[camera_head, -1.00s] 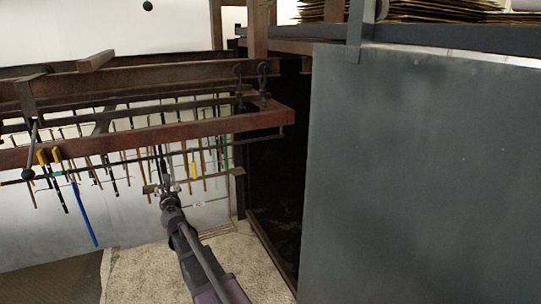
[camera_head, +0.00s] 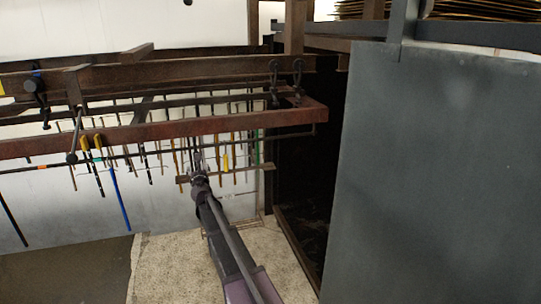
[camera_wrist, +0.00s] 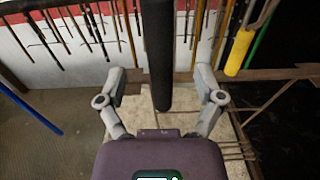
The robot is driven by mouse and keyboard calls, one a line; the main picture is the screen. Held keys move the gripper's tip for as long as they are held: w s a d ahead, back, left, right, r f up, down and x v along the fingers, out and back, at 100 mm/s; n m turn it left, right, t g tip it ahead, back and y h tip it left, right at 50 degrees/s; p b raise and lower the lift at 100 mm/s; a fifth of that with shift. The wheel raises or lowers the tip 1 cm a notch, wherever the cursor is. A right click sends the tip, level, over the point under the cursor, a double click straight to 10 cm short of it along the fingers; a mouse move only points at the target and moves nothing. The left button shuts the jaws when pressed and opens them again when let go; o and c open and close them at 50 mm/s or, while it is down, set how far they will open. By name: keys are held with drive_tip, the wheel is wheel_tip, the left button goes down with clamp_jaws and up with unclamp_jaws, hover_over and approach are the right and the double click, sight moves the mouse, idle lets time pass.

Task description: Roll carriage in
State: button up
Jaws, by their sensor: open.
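A carriage of brown and rust-red beams (camera_head: 230,125) hangs at the left and middle of the head view, with many thin rods hanging below it. My gripper (camera_head: 198,172) is under the red front beam, among the hanging rods. In the wrist view my gripper (camera_wrist: 160,82) is open, one finger on each side of a thick black bar (camera_wrist: 157,45). The bar stands between the fingers; I see gaps on both sides. The bar's lower end reaches down near my palm. A yellow-handled rod (camera_wrist: 240,50) hangs right of the fingers.
A large grey panel (camera_head: 440,170) fills the right side of the head view. A dark opening (camera_head: 310,185) lies between it and the carriage's end. A blue rod (camera_head: 118,195) hangs at the left. Pale floor (camera_head: 170,265) is clear below.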

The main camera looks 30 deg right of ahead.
drive_tip(key=shift+w, duration=0.1)
drive_tip(key=shift+x, duration=1.25)
clamp_jaws()
